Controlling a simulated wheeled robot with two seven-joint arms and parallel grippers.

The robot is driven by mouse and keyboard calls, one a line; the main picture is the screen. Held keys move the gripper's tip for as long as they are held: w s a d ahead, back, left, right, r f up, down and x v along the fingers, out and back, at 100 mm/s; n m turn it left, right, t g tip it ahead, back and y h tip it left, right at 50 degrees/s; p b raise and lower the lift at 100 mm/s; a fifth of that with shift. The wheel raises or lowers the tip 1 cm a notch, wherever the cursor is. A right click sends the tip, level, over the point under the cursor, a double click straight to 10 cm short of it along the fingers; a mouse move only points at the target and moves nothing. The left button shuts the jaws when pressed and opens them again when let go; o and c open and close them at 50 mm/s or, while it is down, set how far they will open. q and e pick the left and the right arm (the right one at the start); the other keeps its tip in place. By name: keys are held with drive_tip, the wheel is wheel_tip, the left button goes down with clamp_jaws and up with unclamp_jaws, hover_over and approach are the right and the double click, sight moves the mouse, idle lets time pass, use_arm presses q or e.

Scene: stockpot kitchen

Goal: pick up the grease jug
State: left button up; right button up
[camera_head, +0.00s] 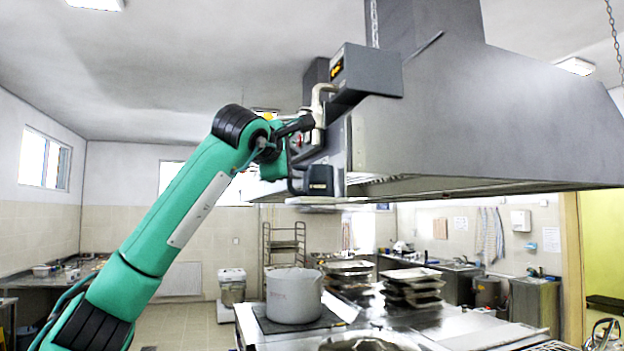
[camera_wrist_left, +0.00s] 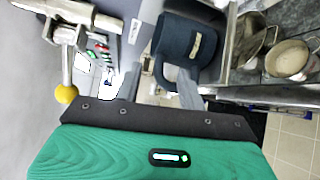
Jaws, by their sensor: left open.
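The grease jug (camera_head: 320,180), dark blue-grey with a pale label, stands on a small ledge under the hood. It shows large in the left wrist view (camera_wrist_left: 187,45), its loop handle on the side toward my gripper. My left gripper (camera_head: 290,142) is beside the jug on its handle side. In the left wrist view its open fingers (camera_wrist_left: 160,84) are at either side of the handle's near part. I cannot tell whether they touch it. My right gripper is not in view.
A pipe with a yellow-knobbed lever (camera_wrist_left: 66,93) and a grey box (camera_head: 368,72) are close above the gripper. The large hood (camera_head: 480,110) overhangs at right. A white stockpot (camera_head: 293,296) and stacked trays (camera_head: 412,284) stand on the counter below.

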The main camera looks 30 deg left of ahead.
sight(298, 167)
use_arm(q)
drive_tip(key=shift+w+a+f+p, duration=0.1)
drive_tip(key=shift+w+a+p, duration=0.15)
drive_tip(key=shift+w, duration=0.35)
drive_tip(key=shift+w+a+f+p, duration=0.15)
drive_tip(key=shift+w+p, duration=0.1)
drive_tip(key=shift+w, duration=0.6)
drive_tip(key=shift+s+d, duration=0.1)
drive_tip(key=shift+c, duration=0.2)
clamp_jaws()
drive_tip(key=shift+r, duration=0.15)
